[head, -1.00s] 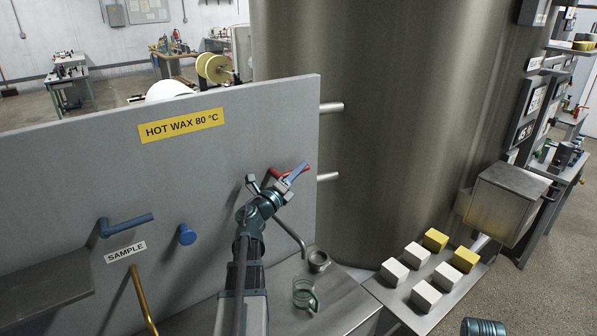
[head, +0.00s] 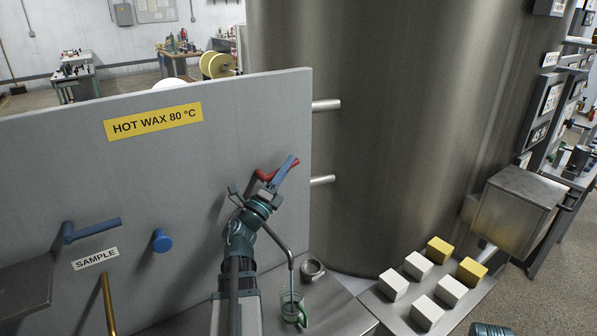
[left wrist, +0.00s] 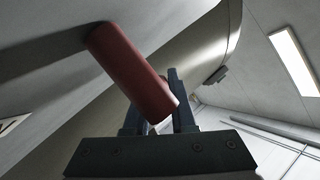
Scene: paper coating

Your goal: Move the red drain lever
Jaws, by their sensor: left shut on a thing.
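The red drain lever (head: 264,175) is on the grey panel (head: 200,160), near its right edge. My left gripper (head: 281,176) is at the lever, with a bluish finger crossing in front of it. In the left wrist view the red lever (left wrist: 133,70) slants down to the right, its end between the two dark fingers (left wrist: 155,118). The gripper is shut on it. A bent metal spout (head: 285,245) comes down below the gripper to a glass beaker (head: 291,308). My right gripper is not in view.
A blue lever (head: 95,229) and a blue knob (head: 162,240) stick out at the left. A metal cup (head: 312,270) stands behind the beaker. White and yellow blocks (head: 420,265) sit on a shelf by the large steel tank (head: 410,130).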

